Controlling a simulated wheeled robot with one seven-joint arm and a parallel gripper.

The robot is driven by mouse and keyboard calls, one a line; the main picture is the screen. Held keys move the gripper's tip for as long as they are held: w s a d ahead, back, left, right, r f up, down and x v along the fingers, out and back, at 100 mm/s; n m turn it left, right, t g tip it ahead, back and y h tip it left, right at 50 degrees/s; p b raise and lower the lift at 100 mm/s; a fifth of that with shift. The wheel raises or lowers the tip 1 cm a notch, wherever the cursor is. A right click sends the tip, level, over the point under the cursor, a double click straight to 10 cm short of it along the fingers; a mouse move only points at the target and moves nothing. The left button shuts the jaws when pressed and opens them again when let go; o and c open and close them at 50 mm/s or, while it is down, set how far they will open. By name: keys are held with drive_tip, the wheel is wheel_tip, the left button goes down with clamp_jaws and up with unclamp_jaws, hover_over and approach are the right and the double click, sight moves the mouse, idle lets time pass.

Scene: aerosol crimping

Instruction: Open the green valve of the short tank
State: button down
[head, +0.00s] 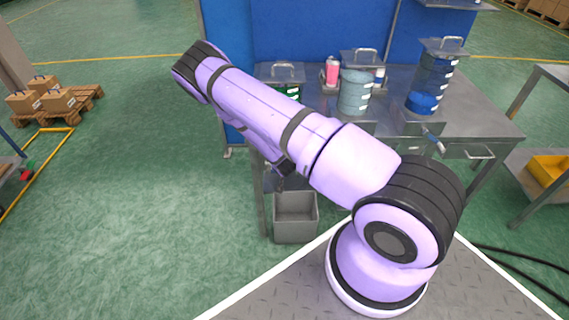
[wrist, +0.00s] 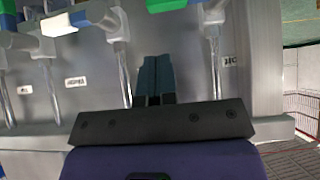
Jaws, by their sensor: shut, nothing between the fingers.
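In the wrist view my gripper (wrist: 155,78) is shut and empty, its dark fingertips together in front of a grey metal surface. A green part (wrist: 166,4) is cut off by the top edge, above and slightly right of the fingertips and apart from them. Another green part (wrist: 8,8) shows at the top left corner. I cannot tell which of them is the valve of the short tank. In the head view a container with green in it (head: 291,89) stands at the bench's left, partly hidden by my arm.
Metal rods or pipes hang on both sides of my fingers, a near one at left (wrist: 122,70) and one at right (wrist: 215,68). The metal bench (head: 485,118) also holds a pale cylinder (head: 355,95) and a tall blue one (head: 434,75). A grey bin (head: 295,231) stands below.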

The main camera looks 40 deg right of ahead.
drive_tip(key=f, duration=0.4)
drive_tip(key=shift+w+d+f, duration=0.2)
drive_tip(key=shift+w+f, duration=0.1)
drive_tip(key=shift+f, duration=0.05)
drive_tip(key=shift+s+d+f+y, duration=0.1)
drive_tip(key=shift+f+y, duration=0.15)
drive_tip(key=shift+y, duration=0.05)
idle(0.4)
drive_tip(key=w+a+f+m+t+y, duration=0.2)
drive_tip(key=f+m+t+y, duration=0.3)
drive_tip(key=f, duration=0.4)
drive_tip(key=shift+a+f+m+t+y, duration=0.35)
drive_tip(key=shift+a+t+y, duration=0.25)
drive_tip(key=shift+t, duration=0.1)
idle(0.6)
drive_tip(key=shift+w+a, duration=0.1)
idle(0.5)
